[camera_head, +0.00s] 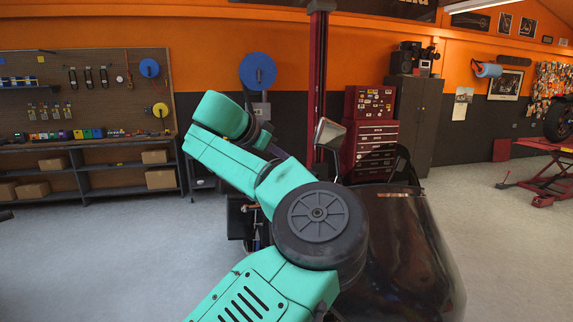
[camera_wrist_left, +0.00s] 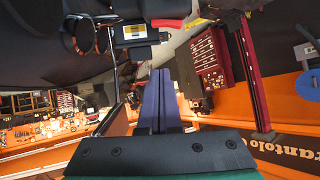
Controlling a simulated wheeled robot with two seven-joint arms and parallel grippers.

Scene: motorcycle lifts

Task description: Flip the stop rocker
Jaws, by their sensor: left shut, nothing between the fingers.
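My left gripper (camera_wrist_left: 158,75) shows in the left wrist view as two blue-purple fingers pressed together with nothing between them. In the head view the left gripper (camera_head: 277,151) is small and partly hidden by my own teal arm. Just beyond the fingertips in the wrist view is a black switch housing (camera_wrist_left: 135,33) with a yellow label. A red part (camera_wrist_left: 168,22) sits beside it; it may be the stop rocker, but I cannot tell for sure. The fingertips look apart from it. My right gripper is not in view.
A black motorcycle (camera_head: 405,250) stands close at right of my arm, with a mirror (camera_head: 329,134) raised. Round black gauges (camera_wrist_left: 82,36) are left of the housing. A red post (camera_head: 318,90), red tool chest (camera_head: 371,125) and workbench (camera_head: 90,140) stand behind. Floor at left is clear.

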